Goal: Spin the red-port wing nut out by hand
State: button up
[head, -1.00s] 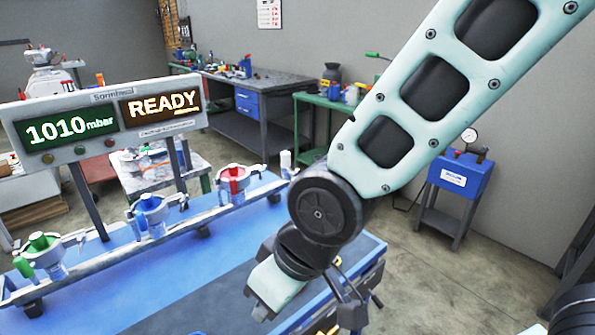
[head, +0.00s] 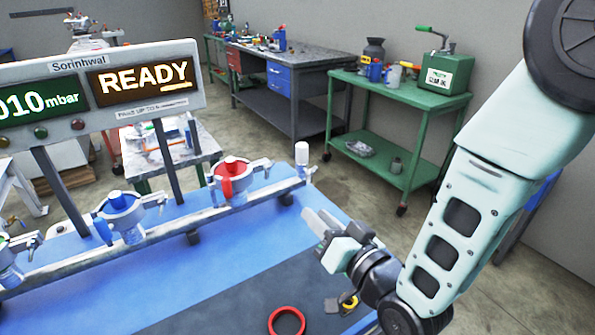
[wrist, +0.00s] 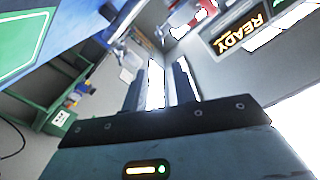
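The red port (head: 230,182) is a red-topped fitting with a metal clamp around it, at the right end of the rail in the head view. Its wing nut is too small to make out clearly on the clamp. Red parts also show at the top of the wrist view (wrist: 196,14), beyond the fingers. My gripper (head: 314,222) is right of and nearer than the red port, apart from it, above the blue bench.
Blue (head: 120,205) and green (head: 8,250) ports stand left on the same rail. A READY display (head: 145,80) rises behind it. A white-capped post (head: 302,158) stands at the rail's right end. A red ring (head: 286,321) and a yellow item (head: 348,302) lie on the bench.

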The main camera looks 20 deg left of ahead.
aim_at(271, 171)
jog(key=p+x, duration=0.3)
jog(key=x, duration=1.4)
grip_shut()
